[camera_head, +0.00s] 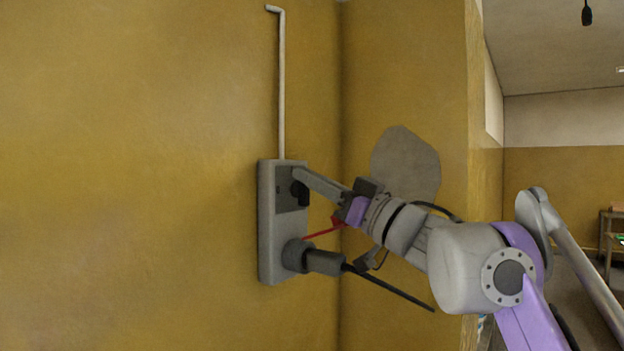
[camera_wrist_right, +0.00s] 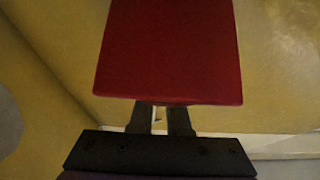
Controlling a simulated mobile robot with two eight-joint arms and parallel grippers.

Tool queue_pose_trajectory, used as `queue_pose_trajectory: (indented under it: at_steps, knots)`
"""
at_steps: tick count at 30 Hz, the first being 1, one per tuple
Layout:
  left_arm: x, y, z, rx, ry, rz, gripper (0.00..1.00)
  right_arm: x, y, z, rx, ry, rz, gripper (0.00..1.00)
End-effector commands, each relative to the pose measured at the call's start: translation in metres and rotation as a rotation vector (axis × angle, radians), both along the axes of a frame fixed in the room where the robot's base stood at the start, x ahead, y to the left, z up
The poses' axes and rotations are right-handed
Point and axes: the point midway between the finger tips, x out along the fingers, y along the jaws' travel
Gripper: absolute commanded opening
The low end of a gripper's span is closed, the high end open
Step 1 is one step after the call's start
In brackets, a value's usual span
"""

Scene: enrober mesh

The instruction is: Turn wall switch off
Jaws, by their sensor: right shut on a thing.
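A thin red piece (camera_head: 322,232) slants below the fingers. In the right wrist view a red plate (camera_wrist_right: 170,55) hides my fingertips. My left gripper is not in view.
A round grey plug (camera_head: 322,262) with a black cable sits low on the box, below my gripper. A pale conduit (camera_head: 282,90) runs up from the box. A wall corner is close on the right, with a grey patch (camera_head: 405,160) behind my arm.

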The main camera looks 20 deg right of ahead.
Motion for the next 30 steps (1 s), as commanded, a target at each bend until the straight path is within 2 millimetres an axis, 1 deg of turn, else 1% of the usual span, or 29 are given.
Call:
queue_pose_trajectory:
  at_steps: [8,15,18,30]
  knots:
    - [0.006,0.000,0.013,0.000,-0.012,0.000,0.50,-0.001,0.001,0.003,-0.066,-0.053,0.001,0.00]
    - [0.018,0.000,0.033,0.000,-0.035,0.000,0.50,-0.003,0.004,0.003,-0.201,-0.159,0.001,0.00]
    - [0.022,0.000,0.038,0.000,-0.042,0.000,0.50,-0.004,0.005,0.002,-0.260,-0.204,0.001,0.00]
    - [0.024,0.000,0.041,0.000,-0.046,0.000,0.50,-0.006,0.008,-0.002,-0.441,-0.345,0.000,0.00]
